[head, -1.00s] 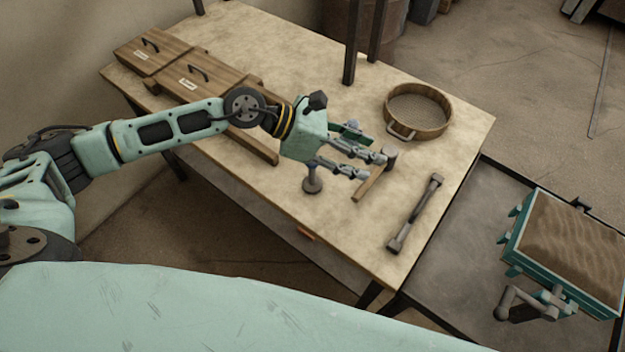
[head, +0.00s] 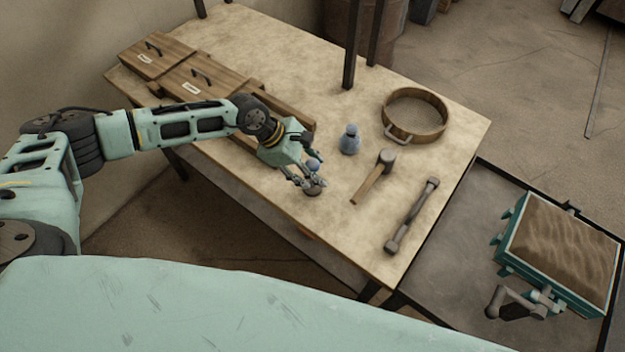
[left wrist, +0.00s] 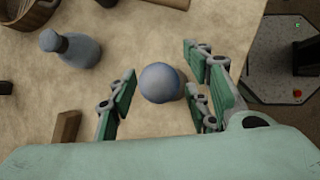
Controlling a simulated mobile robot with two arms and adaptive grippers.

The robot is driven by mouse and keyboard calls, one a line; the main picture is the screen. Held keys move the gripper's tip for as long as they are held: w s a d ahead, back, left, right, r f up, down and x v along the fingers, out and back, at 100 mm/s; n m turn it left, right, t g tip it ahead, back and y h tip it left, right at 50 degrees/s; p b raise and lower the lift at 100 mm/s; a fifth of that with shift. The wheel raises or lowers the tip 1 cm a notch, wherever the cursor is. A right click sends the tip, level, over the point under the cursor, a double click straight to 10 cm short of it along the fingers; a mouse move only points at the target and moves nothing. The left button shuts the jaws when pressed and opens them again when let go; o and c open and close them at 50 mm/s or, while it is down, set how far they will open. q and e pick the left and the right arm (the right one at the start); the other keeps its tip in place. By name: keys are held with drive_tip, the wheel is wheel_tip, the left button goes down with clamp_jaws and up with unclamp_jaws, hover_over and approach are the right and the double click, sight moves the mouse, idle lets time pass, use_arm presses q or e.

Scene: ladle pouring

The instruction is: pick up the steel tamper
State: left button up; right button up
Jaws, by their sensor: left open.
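The steel tamper (head: 313,188) looks to be the small upright tool with a round dark base and a blue-grey ball knob, near the table's front edge. My left gripper (head: 304,178) is at it, fingers pointing down around its upper part. In the left wrist view the ball knob (left wrist: 160,83) sits between the open green-padded fingers (left wrist: 158,95), with gaps visible on both sides. The knob hides the base in that view. My right gripper is not in view.
A blue-grey bottle (head: 350,139), a mallet (head: 386,160), a double-ended bar (head: 412,215) and a round sieve (head: 443,126) lie to the right. Wooden boxes (head: 195,80) stand behind my arm. A sand-filled teal frame (head: 563,250) is at far right.

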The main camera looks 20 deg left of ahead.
use_arm(q)
drive_tip(key=shift+f, duration=0.1)
drive_tip(key=shift+c, duration=0.4)
clamp_jaws()
drive_tip(key=shift+w, duration=0.1)
